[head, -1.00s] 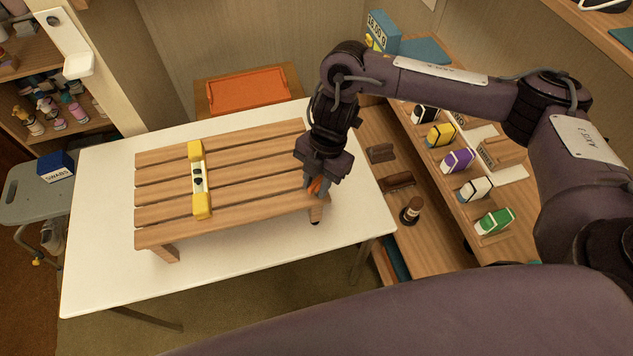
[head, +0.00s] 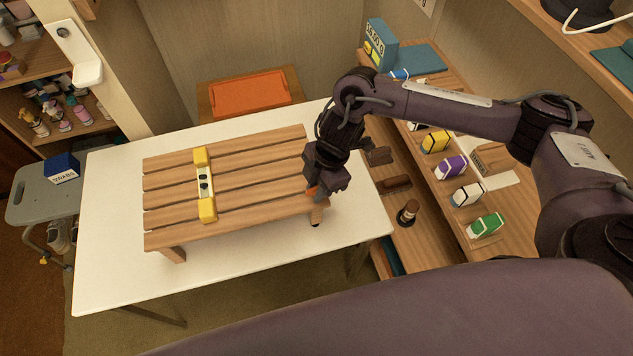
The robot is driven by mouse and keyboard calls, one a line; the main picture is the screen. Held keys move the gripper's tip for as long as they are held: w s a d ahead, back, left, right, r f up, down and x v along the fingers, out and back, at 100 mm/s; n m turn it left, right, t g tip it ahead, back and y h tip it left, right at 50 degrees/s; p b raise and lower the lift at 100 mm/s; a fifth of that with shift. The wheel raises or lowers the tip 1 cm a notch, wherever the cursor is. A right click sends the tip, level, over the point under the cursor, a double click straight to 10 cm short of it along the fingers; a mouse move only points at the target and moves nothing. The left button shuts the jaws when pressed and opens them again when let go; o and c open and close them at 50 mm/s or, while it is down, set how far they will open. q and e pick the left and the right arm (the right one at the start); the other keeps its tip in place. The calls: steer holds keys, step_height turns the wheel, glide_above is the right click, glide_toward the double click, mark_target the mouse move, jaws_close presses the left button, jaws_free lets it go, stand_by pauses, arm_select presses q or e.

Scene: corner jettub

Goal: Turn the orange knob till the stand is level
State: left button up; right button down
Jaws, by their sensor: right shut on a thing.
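The slatted wooden stand (head: 259,178) stands on a white table. A yellow spirit level (head: 201,157) lies across its slats, left of the middle. The bubble in its vial is too small to read. The orange knob (head: 311,192) is at the stand's right front corner, above a short leg, and is mostly hidden by my gripper. My right gripper (head: 314,189) points down at that corner and is shut on the orange knob. My left gripper is not in view.
The white table (head: 110,260) has free room at its left and front. An orange tray (head: 250,93) lies behind it. Shelves with several coloured boxes (head: 452,167) stand close on the right. A grey stool (head: 40,198) with a blue swabs box (head: 61,167) is at the left.

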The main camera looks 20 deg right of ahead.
stand_by(0.4)
steer(key=shift+s+r+m+p, duration=0.1)
steer(key=shift+r+m+p, duration=0.05)
steer(key=shift+m+p, duration=0.8)
steer(key=m+t+p, duration=0.1)
steer(key=m+p, duration=0.1)
steer(key=shift+m+p, duration=0.25)
steer(key=shift+p, duration=0.15)
steer(key=shift+m+p, duration=0.35)
steer(key=shift+m, duration=0.05)
steer(key=shift+f, duration=0.2)
